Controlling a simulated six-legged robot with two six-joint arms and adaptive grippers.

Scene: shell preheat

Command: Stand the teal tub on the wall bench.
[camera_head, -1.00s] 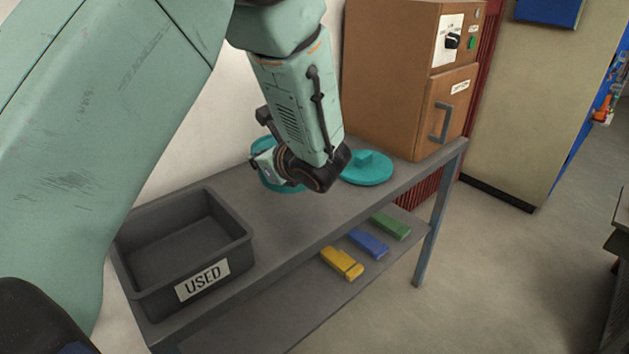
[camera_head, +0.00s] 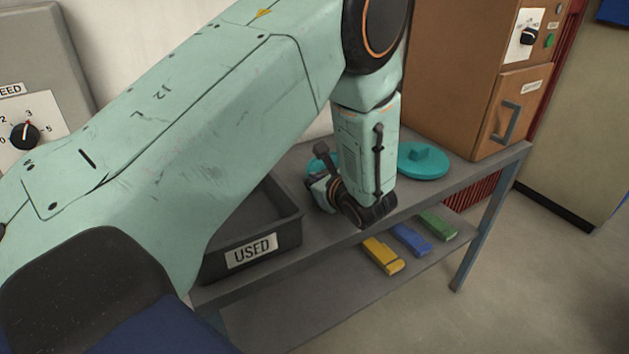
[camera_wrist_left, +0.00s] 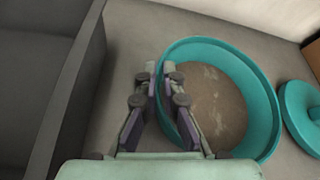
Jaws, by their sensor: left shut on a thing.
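The teal tub (camera_wrist_left: 262,88) is round and open, with brown, pale-flecked contents or a brown floor inside. It appears upright on the grey wall bench (camera_head: 300,160), though I cannot tell if its base touches. In the head view, only a bit of the tub (camera_head: 316,164) shows behind my left wrist. My left gripper (camera_wrist_left: 162,80) is shut on the tub's left wall, one finger inside and one outside. In the head view, my left gripper (camera_head: 318,184) is partly hidden by its own wrist. My right gripper is not in view.
A teal lid (camera_head: 423,162) lies right of the tub. A grey bin marked USED (camera_head: 252,250) stands left. A brown oven-like cabinet (camera_head: 455,75) stands at the bench's right end. Yellow (camera_head: 382,256), blue (camera_head: 411,240) and green (camera_head: 437,227) blocks lie on the lower shelf.

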